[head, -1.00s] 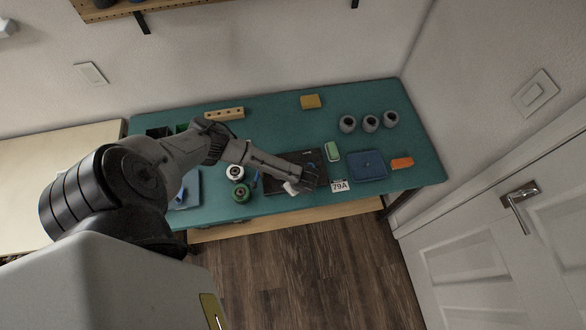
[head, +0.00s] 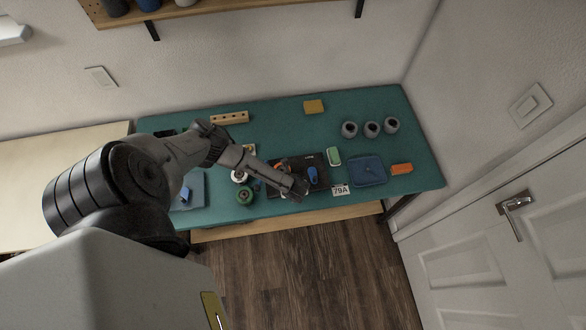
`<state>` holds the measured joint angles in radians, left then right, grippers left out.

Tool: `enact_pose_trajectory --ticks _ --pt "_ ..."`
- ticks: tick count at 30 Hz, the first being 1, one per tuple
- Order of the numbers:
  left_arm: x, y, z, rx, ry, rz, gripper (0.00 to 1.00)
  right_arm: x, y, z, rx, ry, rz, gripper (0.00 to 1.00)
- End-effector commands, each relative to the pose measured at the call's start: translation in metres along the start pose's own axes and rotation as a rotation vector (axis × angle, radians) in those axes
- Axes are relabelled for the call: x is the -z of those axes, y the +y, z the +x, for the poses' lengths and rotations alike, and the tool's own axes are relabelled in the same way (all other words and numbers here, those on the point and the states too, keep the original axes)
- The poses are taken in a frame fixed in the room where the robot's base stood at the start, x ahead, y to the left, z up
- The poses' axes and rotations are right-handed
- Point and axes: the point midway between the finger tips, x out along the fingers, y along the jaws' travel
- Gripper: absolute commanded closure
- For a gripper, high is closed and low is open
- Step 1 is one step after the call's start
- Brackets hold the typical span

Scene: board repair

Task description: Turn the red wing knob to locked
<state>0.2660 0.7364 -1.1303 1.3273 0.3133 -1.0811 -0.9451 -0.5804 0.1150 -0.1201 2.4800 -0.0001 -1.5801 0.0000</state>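A dark board (head: 321,164) lies flat on the teal bench mat, partly covered by my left arm. A blue part (head: 312,174) sits on the board, just right of my gripper. I cannot clearly make out a red wing knob; a small reddish spot shows at the board's left part beside my arm, too small to identify. My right gripper is not in view.
Right of the board are a green item (head: 334,156), a blue tray (head: 367,158) and an orange block (head: 401,169). A 79A label (head: 341,190) is at the front edge. Three grey cups (head: 371,129) stand at back right.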

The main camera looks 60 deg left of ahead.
Motion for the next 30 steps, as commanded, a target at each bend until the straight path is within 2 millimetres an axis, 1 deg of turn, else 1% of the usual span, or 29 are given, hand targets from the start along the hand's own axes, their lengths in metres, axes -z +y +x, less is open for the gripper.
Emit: enact_pose_trajectory --ticks 14,15,22,30 --pt "0.0010 -0.0004 -0.0009 0.005 0.002 0.011 1.00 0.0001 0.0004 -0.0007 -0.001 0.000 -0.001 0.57" --pt "0.0010 -0.0004 -0.0009 0.005 0.002 0.011 0.81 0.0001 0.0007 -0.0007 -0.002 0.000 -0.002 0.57" --pt "0.0005 -0.0001 -0.0005 0.004 0.001 0.010 0.60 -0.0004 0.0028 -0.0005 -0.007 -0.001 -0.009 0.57" --pt "0.0002 0.0001 -0.0015 0.004 0.001 0.009 0.60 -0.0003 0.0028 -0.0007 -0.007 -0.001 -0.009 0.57"
